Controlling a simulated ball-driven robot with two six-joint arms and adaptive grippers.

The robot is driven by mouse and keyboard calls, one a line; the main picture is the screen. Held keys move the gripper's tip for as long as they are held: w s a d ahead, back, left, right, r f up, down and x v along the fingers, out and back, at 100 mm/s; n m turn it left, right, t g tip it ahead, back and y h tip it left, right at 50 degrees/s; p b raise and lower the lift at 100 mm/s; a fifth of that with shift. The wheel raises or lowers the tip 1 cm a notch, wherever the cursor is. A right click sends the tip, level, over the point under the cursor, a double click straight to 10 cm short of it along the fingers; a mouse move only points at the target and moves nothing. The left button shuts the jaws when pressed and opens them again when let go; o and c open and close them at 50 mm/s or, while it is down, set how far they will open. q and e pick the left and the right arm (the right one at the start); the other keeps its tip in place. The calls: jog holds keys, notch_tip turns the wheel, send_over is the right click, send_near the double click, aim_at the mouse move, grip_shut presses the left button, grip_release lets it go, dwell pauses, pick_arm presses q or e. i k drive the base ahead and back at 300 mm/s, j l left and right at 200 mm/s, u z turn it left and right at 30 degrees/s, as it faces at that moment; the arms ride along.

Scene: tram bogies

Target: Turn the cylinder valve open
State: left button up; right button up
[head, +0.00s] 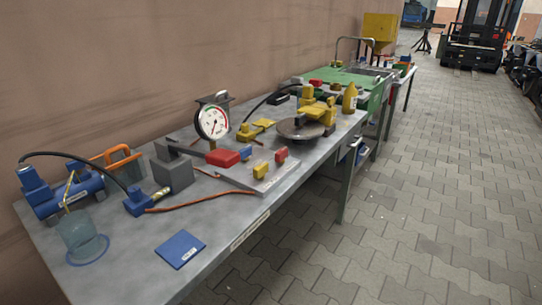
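No part labelled as the cylinder valve can be made out. A blue block with a brass fitting (138,204) sits on the grey workbench (215,213), joined to a black hose. The hose arcs left to a blue cylinder unit (72,194) lying at the bench's left end. A thin yellow lever (69,188) stands at that unit. A round white dial gauge (213,122) with a red and green scale stands at mid-bench, facing me. Whether any valve is open cannot be told. Neither of my grippers is in view.
Yellow tools and a round disc (300,128) lie farther back. The paved floor (430,190) to the right is clear.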

aim_at(246, 151)
jog(key=u, duration=0.4)
jog(key=i+l+u, duration=0.2)
jog(key=u, duration=0.2)
jog(key=i+l+u, duration=0.2)
jog(key=u, duration=0.2)
jog(key=i+l+u, duration=0.1)
jog(key=l+u, duration=0.35)
jog(key=i+l, duration=0.1)
jog(key=l, duration=0.35)
